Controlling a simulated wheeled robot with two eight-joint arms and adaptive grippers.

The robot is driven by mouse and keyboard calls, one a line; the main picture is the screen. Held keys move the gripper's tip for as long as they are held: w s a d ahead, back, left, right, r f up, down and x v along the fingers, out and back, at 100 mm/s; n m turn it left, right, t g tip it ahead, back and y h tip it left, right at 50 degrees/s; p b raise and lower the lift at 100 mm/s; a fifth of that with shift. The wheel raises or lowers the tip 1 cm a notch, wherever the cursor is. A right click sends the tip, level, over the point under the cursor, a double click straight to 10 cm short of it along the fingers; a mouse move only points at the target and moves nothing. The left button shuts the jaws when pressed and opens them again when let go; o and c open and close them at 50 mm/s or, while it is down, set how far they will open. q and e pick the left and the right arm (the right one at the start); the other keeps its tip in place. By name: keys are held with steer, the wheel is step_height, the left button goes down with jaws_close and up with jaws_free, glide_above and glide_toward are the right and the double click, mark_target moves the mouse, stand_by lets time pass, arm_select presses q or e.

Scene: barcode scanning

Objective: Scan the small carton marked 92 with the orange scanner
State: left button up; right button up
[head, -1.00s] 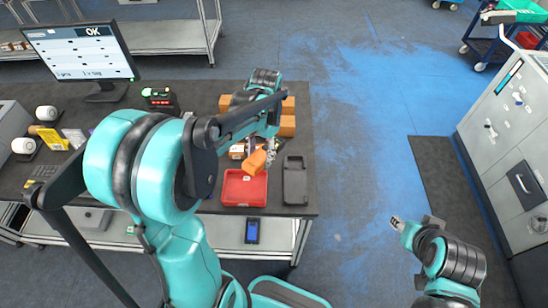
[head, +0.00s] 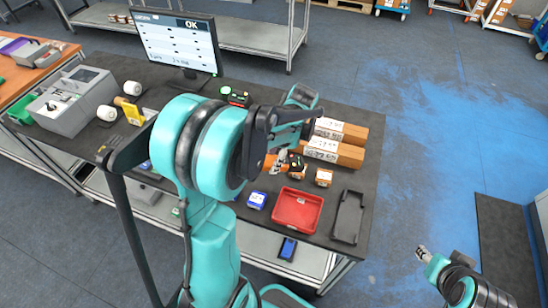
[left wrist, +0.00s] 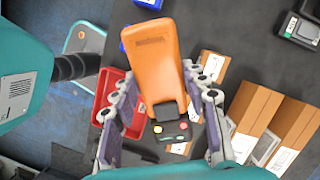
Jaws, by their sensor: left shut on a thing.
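My left gripper (head: 283,161) is shut on the orange scanner (left wrist: 152,55), which is held over the table. In the left wrist view the scanner lies between the two fingers, with its dark head toward the bottom of the picture. In the head view the arm hides most of it. One small carton (head: 297,172) is at the scanner's head and partly covered; I cannot tell whether they touch. Another small carton (head: 323,177) stands just to its right. I cannot read a 92 on either. My right gripper (head: 424,254) is away from the table at the lower right, its jaw state unclear.
A red tray (head: 275,219) and a black tray (head: 361,207) lie at the table's front right. Long cartons (head: 333,153) lie behind. A blue-and-white box (head: 257,200) is left of the red tray. The monitor (head: 178,42) reads OK.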

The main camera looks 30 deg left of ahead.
arm_select(q)
steer(key=shift+f+b, duration=1)
steer(key=shift+f, duration=0.8)
step_height(320, 180, up, 12)
steer(key=p, duration=0.9)
steer(key=shift+r, duration=0.15)
